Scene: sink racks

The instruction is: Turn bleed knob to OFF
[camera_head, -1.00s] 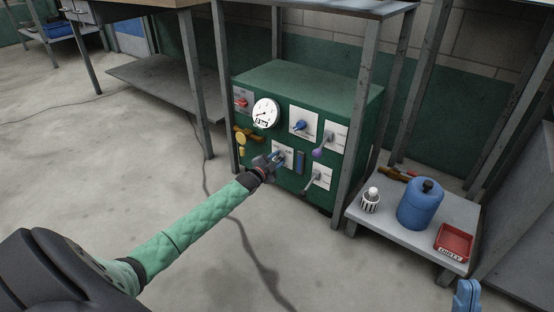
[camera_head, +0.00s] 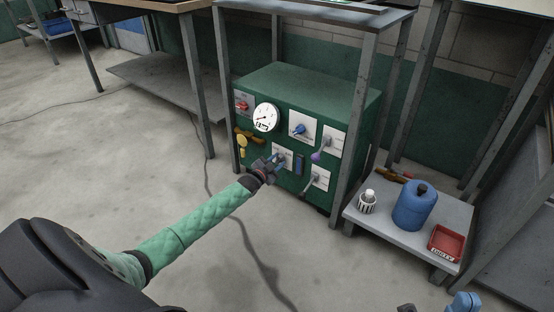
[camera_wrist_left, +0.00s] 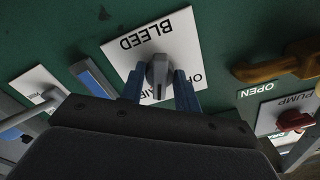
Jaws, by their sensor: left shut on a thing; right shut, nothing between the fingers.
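The bleed knob (camera_wrist_left: 158,75) is a grey knob on a white plate marked BLEED (camera_wrist_left: 150,40), upside down in the left wrist view. The plate is on the front of a green cabinet (camera_head: 310,90). My left gripper (camera_head: 276,162) is at the cabinet's lower left plate; in the left wrist view its blue fingers (camera_wrist_left: 160,92) stand on both sides of the knob, shut on it. The lettering at the plate's lower edge is partly hidden by the fingers and knob. My right gripper (camera_head: 464,304) shows at the bottom right, shut and empty, away from the cabinet.
The cabinet front also has a round gauge (camera_head: 265,117), a blue knob (camera_head: 299,130), a purple-ended lever (camera_head: 317,155), a yellow-brown handle (camera_head: 242,142) and a red pump knob (camera_wrist_left: 294,121). Right of it, a low shelf (camera_head: 392,232) holds a blue canister (camera_head: 414,206) and red tray (camera_head: 446,243).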

